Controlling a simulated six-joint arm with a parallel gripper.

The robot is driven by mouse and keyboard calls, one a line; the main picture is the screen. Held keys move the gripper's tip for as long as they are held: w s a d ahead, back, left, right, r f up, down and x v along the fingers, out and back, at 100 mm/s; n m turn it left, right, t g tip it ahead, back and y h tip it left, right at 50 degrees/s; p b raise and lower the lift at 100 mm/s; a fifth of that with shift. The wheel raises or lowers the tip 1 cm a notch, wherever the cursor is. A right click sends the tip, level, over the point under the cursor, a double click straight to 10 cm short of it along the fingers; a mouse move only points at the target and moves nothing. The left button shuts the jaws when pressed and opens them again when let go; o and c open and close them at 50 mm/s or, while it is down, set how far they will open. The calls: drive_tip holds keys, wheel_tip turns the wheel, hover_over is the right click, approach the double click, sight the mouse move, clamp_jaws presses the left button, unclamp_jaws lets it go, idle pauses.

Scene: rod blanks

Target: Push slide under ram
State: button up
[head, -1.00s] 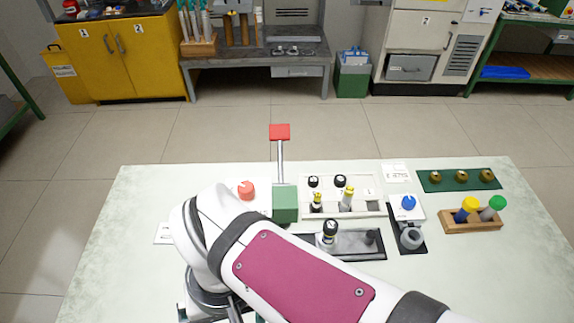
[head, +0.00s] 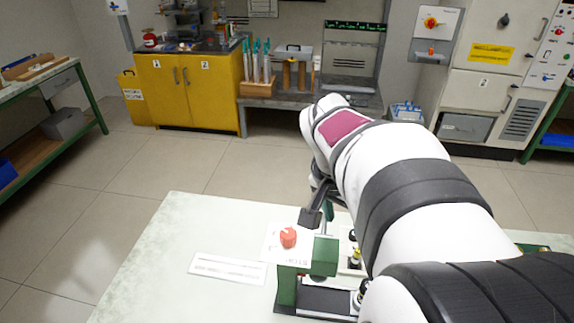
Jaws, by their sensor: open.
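The green press (head: 287,287) stands at the table's front middle. Its green head block (head: 325,256) is at the upper right of its column; the ram underneath cannot be made out. A dark track (head: 325,302) runs right from the press foot and passes behind my arm. The slide is not clearly visible, as my arm covers that side; a dark rounded part (head: 362,291) shows at the arm's edge. My gripper (head: 318,218) points down just above and behind the press head. It is open, and I see nothing held. Whether it touches anything cannot be told.
A red knob (head: 288,237) on a white plate stands beside the press head. A white marked strip (head: 228,268) lies to the left. A yellow-topped rod (head: 355,258) stands close to my arm. The table's left part is clear.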

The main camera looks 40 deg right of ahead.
drive_tip(key=s+d+f+m+y, duration=0.2)
drive_tip(key=s+d+f+m, duration=0.2)
drive_tip(key=s+d+m, duration=0.25)
drive_tip(key=s+d+f+m+y, duration=0.1)
drive_tip(key=s+d+f+m, duration=0.4)
drive_tip(key=s, duration=0.3)
drive_tip(key=shift+m, duration=0.35)
wheel_tip(320, 180, down, 15)
drive_tip(key=shift+d+r, duration=0.1)
drive_tip(key=shift+r, duration=0.1)
clamp_jaws()
